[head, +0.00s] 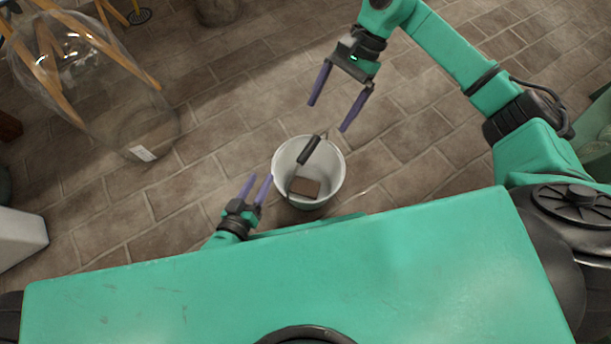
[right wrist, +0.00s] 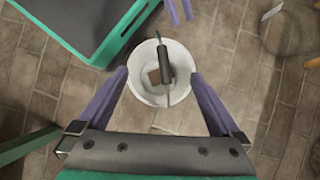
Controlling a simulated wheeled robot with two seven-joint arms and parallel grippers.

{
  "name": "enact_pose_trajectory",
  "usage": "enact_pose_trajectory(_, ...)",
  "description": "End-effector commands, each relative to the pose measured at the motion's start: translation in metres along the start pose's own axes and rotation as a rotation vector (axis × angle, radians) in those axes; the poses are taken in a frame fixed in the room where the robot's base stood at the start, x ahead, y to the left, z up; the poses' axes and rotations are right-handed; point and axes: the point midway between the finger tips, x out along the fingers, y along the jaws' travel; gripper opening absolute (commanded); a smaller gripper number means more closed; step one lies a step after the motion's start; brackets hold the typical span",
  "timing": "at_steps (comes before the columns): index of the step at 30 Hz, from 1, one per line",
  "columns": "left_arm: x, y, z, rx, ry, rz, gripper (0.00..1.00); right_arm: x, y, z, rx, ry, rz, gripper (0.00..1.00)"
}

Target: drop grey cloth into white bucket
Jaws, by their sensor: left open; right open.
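The white bucket (head: 334,183) stands on the floor in front of my green body, and also shows in the right wrist view (right wrist: 182,60). A dark handle grip (head: 309,149) crosses over its opening. A small brown block (head: 305,187) lies inside. I cannot make out a grey cloth in either view. My left gripper (head: 258,179) is open beside the bucket's left side, with nothing seen between its fingers. My right gripper (head: 329,117) is open and empty, beyond the bucket in the head view; its fingers frame the bucket in the right wrist view.
A large clear glass vessel (head: 90,85) with wooden legs stands at the upper left. A white box (head: 18,238) is at the left edge. The brick floor (head: 420,160) right of the bucket is clear.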

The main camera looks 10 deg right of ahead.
Motion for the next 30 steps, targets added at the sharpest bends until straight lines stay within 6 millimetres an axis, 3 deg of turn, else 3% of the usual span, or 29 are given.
enact_pose_trajectory(3,-0.006,0.006,-0.013,0.004,-0.019,0.003,0.50,-0.040,-0.001,0.003,0.001,0.002,-0.003,1.00)
enact_pose_trajectory(9,-0.009,0.011,-0.023,0.012,-0.039,0.006,0.50,-0.081,-0.001,0.001,0.001,0.000,-0.001,1.00)
enact_pose_trajectory(13,-0.009,0.011,-0.024,0.013,-0.044,0.006,0.50,-0.088,0.000,0.000,0.000,-0.001,0.001,1.00)
enact_pose_trajectory(30,-0.009,0.010,-0.024,0.013,-0.044,0.006,0.50,-0.087,0.000,0.000,0.000,-0.001,0.001,1.00)
